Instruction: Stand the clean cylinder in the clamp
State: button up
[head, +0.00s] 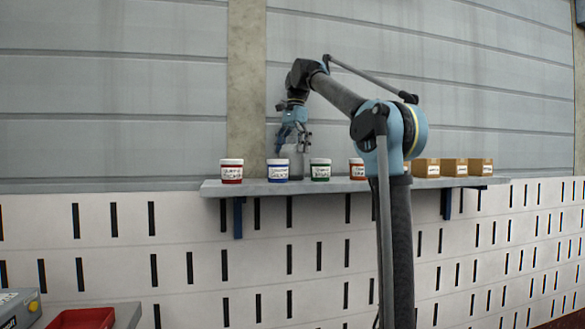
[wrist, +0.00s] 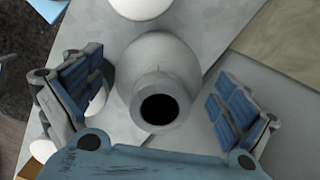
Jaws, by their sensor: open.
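A grey cylinder (head: 293,162) stands upright on the wall shelf, behind and between the jars with blue and green labels. In the wrist view the cylinder (wrist: 160,62) is seen from above, with a narrower neck and a dark round opening. My gripper (head: 295,142) is above the shelf, pointing down over the cylinder. In the wrist view my gripper (wrist: 157,98) is open, with one blue-padded finger on each side of the cylinder and visible gaps. I cannot tell whether this cylinder is clean. I see no clamp in either view.
A red tray (head: 82,319) and a grey device (head: 15,306) are at lower left.

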jog(key=shift+a+f, duration=0.1)
jog(key=shift+f, duration=0.75)
jog(key=c, duration=2.1)
jog(key=shift+r, duration=5)
